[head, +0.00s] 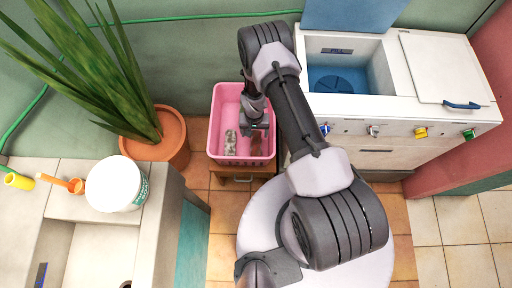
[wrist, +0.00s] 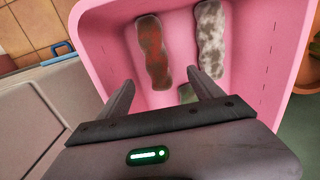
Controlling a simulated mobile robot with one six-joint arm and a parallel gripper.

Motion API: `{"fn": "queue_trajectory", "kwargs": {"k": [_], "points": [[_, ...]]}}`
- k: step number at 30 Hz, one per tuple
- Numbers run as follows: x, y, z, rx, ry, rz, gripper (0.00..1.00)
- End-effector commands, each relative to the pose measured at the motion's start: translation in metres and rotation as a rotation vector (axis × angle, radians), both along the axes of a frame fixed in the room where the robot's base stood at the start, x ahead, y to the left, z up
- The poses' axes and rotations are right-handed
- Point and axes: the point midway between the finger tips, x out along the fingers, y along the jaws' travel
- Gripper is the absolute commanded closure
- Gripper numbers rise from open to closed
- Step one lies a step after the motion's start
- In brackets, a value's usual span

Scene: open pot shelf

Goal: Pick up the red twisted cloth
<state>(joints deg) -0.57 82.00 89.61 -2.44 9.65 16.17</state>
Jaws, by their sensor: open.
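The red twisted cloth (wrist: 153,52) is a mottled dark red roll lying in the pink basin (wrist: 100,35). It runs lengthwise away from my gripper (wrist: 160,78) in the wrist view. My gripper is open, with its two fingers apart and nothing between them. The near end of the red cloth lies in line with the gap between the fingertips. I cannot tell the height gap exactly. In the head view my gripper (head: 255,123) hangs over the pink basin (head: 227,97) and largely hides the red cloth.
A grey-white twisted cloth (wrist: 211,38) lies beside the red one. The basin's walls surround both cloths. A white washing machine (head: 380,115) stands to the right, a potted plant (head: 155,150) to the left, and a white bucket (head: 115,185) on the counter.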

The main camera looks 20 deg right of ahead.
Motion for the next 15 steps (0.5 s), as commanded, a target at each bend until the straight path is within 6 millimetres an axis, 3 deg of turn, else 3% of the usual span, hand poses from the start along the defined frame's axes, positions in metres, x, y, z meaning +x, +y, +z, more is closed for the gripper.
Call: {"fn": "queue_trajectory", "kwargs": {"k": [1,3,11,15], "points": [[-0.001,0.0,-0.021,0.0,0.001,0.0,0.25],[-0.001,0.0,-0.035,0.0,0.001,0.0,0.25],[-0.005,-0.001,-0.06,0.0,0.001,0.0,0.25],[-0.017,-0.003,-0.088,0.001,0.002,0.0,0.25]]}}
